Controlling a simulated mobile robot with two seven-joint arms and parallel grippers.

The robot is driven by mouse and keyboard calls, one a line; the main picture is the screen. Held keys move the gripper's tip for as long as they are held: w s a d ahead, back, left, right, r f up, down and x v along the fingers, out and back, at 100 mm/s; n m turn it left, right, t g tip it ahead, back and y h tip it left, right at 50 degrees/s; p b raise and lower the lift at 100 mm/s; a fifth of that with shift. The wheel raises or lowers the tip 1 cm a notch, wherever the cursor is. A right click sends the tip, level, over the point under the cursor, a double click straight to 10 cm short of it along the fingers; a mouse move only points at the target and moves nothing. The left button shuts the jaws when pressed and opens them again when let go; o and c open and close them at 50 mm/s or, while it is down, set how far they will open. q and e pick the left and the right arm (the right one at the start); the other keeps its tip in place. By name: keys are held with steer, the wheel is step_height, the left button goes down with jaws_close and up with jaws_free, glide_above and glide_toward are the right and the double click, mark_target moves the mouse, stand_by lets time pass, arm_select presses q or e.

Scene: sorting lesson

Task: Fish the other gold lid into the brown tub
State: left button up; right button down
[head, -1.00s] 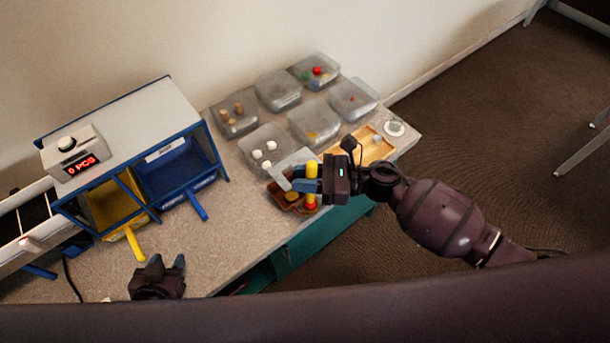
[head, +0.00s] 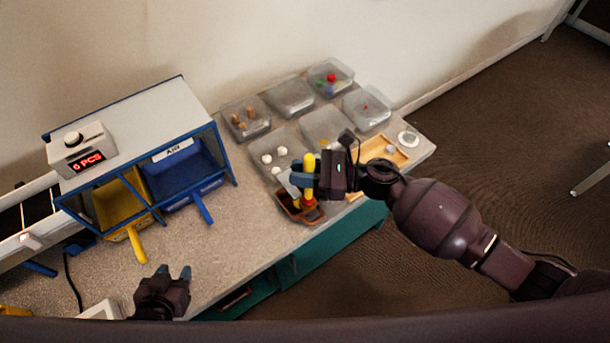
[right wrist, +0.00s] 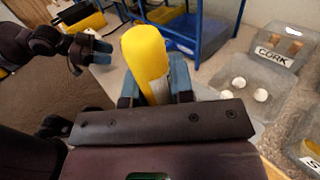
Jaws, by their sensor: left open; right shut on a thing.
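My right gripper (head: 310,180) is shut on a yellow-handled tool (head: 309,163), held upright with its red lower end (head: 309,202) at the brown tub (head: 287,210). Whether that end touches the tub's floor I cannot tell. The yellow handle (right wrist: 146,62) also stands between the fingers in the right wrist view. No gold lid can be made out clearly in the head view; the arm and tool hide part of the tub. A small yellow patch (right wrist: 313,145) shows in a clear bin in the right wrist view. My left gripper (head: 173,276) is open and empty above the near table edge.
Several clear bins (head: 290,95) stand at the back, holding corks, white balls and coloured pieces. A wooden tray (head: 398,158) and white disc (head: 408,139) lie right. The middle table (head: 235,225) is clear.

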arm_select(q)
steer(key=shift+s+f+b, duration=0.15)
steer(key=shift+f+b, duration=0.3)
steer(key=shift+f, duration=0.2)
steer(key=shift+d, duration=0.1)
steer(key=shift+w, duration=0.35)
arm_select(e)
steer(key=w+a, duration=0.2)
steer(key=shift+w, duration=0.4)
arm_select(q)
steer(key=shift+r, duration=0.1)
steer(key=shift+s+f, duration=0.15)
steer(key=shift+f, duration=0.05)
steer(key=shift+s+f+b, duration=0.3)
steer(key=shift+b, duration=0.1)
arm_select(e)
steer(key=shift+d, duration=0.1)
